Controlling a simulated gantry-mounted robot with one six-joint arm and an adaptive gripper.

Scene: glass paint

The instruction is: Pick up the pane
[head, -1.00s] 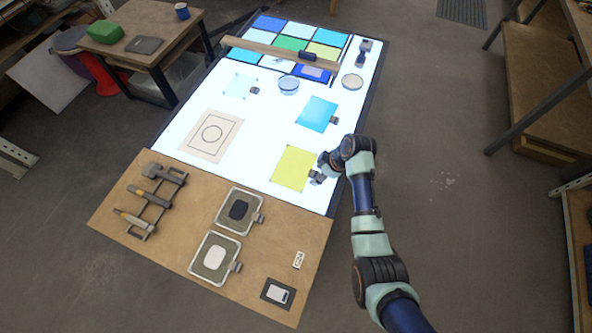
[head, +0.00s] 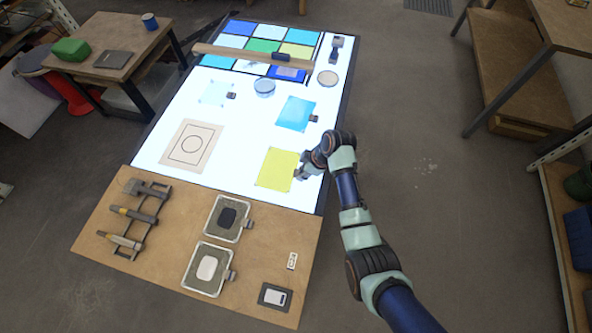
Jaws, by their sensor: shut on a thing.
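A yellow pane (head: 277,169) is at the front right of the lit white table. My gripper (head: 301,172) is at the pane's right edge and is shut on it. The small grip at that edge is partly hidden by my gripper. I cannot tell whether the pane is clear of the lit surface. A blue pane (head: 294,113) with a small dark clip lies behind it, and a pale clear pane (head: 215,93) lies farther back at the left.
The wooden board (head: 160,250) in front carries a tool rack (head: 125,212) and two trays (head: 235,235).

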